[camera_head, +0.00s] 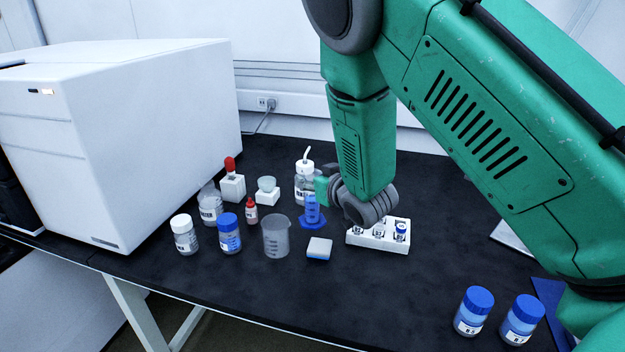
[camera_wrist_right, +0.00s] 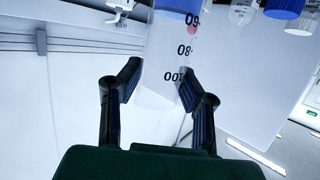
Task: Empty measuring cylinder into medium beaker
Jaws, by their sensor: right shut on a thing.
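The measuring cylinder (camera_head: 312,212) has a blue hexagonal foot and stands upright among the glassware in the head view. I cannot tell if its foot touches the table. In the right wrist view the clear wall of the measuring cylinder (camera_wrist_right: 168,55) shows black graduation marks. My right gripper (camera_wrist_right: 160,80) is shut on its clear upper part, one finger on each side. In the head view the fingers are mostly hidden behind my wrist. The medium beaker (camera_head: 276,240), clear with graduations, stands upright just left of and nearer than the cylinder. My left gripper is out of view.
A white vial rack (camera_head: 380,245) is close to the right of the cylinder. A small white-and-blue block (camera_head: 319,249) lies in front. Several bottles, including a blue-capped one (camera_head: 229,235), stand left of the beaker. A large white instrument (camera_head: 120,140) bounds the left. The front table strip is clear.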

